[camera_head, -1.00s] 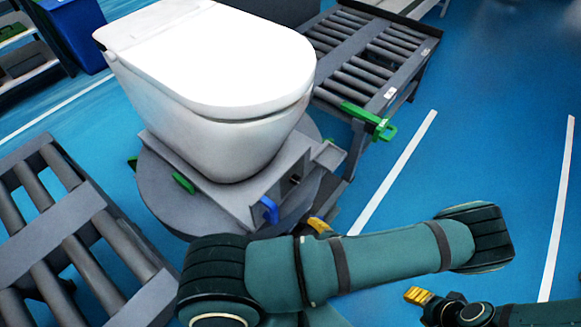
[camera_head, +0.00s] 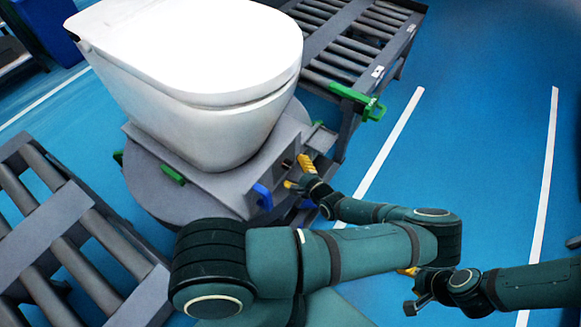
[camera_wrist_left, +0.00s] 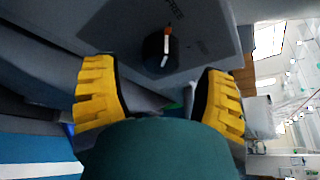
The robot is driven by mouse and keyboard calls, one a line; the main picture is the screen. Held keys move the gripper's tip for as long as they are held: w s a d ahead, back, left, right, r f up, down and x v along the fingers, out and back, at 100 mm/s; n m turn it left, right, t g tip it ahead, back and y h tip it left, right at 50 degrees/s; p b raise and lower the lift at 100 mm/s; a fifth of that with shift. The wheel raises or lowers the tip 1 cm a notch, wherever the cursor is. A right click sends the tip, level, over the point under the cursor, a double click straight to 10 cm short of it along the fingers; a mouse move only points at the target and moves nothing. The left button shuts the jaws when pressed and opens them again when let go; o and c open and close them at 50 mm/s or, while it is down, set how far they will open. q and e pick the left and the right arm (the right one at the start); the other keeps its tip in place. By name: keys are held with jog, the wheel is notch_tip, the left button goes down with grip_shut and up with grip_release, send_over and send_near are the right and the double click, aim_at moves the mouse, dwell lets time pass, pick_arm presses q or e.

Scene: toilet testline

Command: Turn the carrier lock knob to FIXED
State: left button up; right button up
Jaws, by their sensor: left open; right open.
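The carrier lock knob (camera_wrist_left: 160,50) is a black round knob with a white and orange pointer mark, on a grey panel (camera_wrist_left: 215,22) in the left wrist view. My right gripper (camera_head: 409,288) is at the lower right, away from the carrier, partly hidden behind my left arm.
A white toilet (camera_head: 205,85) sits on the carrier (camera_head: 228,190) over a round grey turntable (camera_head: 150,190). A blue lever (camera_head: 262,196) is left of my left gripper. Roller conveyors stand at left (camera_head: 75,235) and behind (camera_head: 350,45); a green clamp (camera_head: 357,101) is on the rear one.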

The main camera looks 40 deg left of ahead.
pick_arm(q)
jog(key=shift+x, duration=1.45)
jog(key=c, duration=1.2)
